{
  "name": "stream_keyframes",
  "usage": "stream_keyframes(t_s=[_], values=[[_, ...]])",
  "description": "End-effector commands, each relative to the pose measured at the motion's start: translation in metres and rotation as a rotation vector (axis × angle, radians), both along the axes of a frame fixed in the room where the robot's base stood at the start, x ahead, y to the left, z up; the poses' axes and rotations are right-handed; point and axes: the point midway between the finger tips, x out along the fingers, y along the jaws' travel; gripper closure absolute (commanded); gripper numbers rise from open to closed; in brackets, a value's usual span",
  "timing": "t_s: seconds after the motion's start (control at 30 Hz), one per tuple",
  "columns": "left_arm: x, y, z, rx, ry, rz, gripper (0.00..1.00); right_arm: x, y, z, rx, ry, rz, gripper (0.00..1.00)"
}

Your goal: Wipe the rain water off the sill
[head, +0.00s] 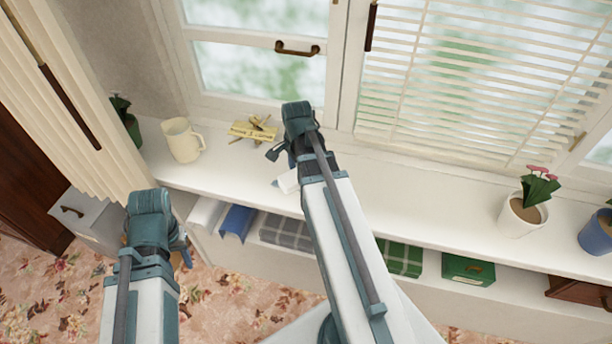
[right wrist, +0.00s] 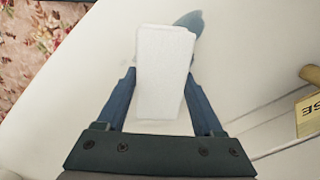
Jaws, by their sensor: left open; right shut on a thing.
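My right gripper (right wrist: 165,85) is shut on a white block-shaped wiper (right wrist: 164,75), which sits between its blue fingers over the white sill (right wrist: 70,100). A blue-grey patch of water (right wrist: 190,22) shows just beyond the wiper's far end, partly hidden by it. In the head view the white wiper (head: 287,182) shows beside my right arm, above the sill (head: 410,190); whether it touches the sill I cannot tell. My left gripper (head: 182,252) is open and empty, low at the left in front of the sill, partly hidden by its own arm.
A cream mug (head: 182,140) and a yellow sign with a wooden piece (head: 252,130) stand on the sill's left part. A potted plant (head: 521,212) and a blue pot (head: 597,232) are at the right. Folded cloths and boxes fill the shelf below. The sill's middle right is clear.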

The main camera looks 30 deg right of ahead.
Motion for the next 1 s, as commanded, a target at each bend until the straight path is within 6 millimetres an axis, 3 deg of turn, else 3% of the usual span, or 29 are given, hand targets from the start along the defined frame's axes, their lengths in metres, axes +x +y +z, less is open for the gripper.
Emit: stream_keyframes(t_s=[1.0], values=[[0.000, 0.000, -0.003, 0.000, 0.000, 0.000, 0.54, 0.034, 0.030, -0.003, 0.002, -0.003, 0.001, 0.76]])
